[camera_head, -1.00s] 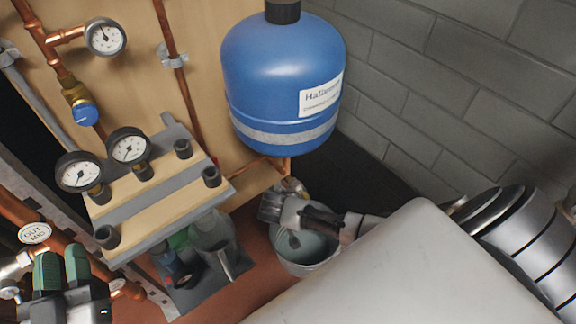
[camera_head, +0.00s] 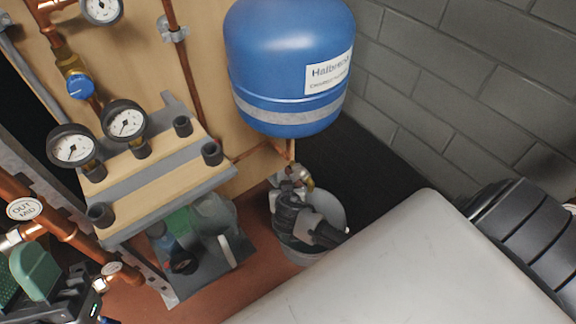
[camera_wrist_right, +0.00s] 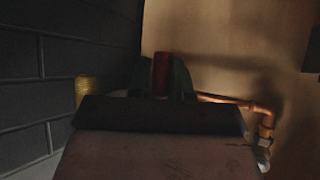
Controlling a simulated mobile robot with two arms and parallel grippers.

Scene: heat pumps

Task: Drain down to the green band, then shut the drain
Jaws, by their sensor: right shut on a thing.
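The drain valve (camera_head: 300,176), a small brass fitting, sits below the blue vessel at the end of a copper pipe. My right gripper (camera_head: 290,203) is at it, above the bucket. In the right wrist view, a red handle (camera_wrist_right: 161,75) stands between my right gripper's green pads (camera_wrist_right: 160,82), which are shut on it. Three round dial gauges show: two on the wooden shelf, a left one (camera_head: 73,147) and a right one (camera_head: 124,121), and one at the top (camera_head: 101,7). No green band can be made out. My left gripper (camera_head: 32,275) is partly cut off at lower left.
A bucket (camera_head: 303,256) stands under the drain, partly hidden by my right arm. The blue vessel (camera_head: 290,75) hangs above. A blue-capped valve (camera_head: 79,86) is on the left pipework. Bottles and a jug (camera_head: 212,218) stand below the shelf. A grey block wall (camera_head: 460,90) is at right.

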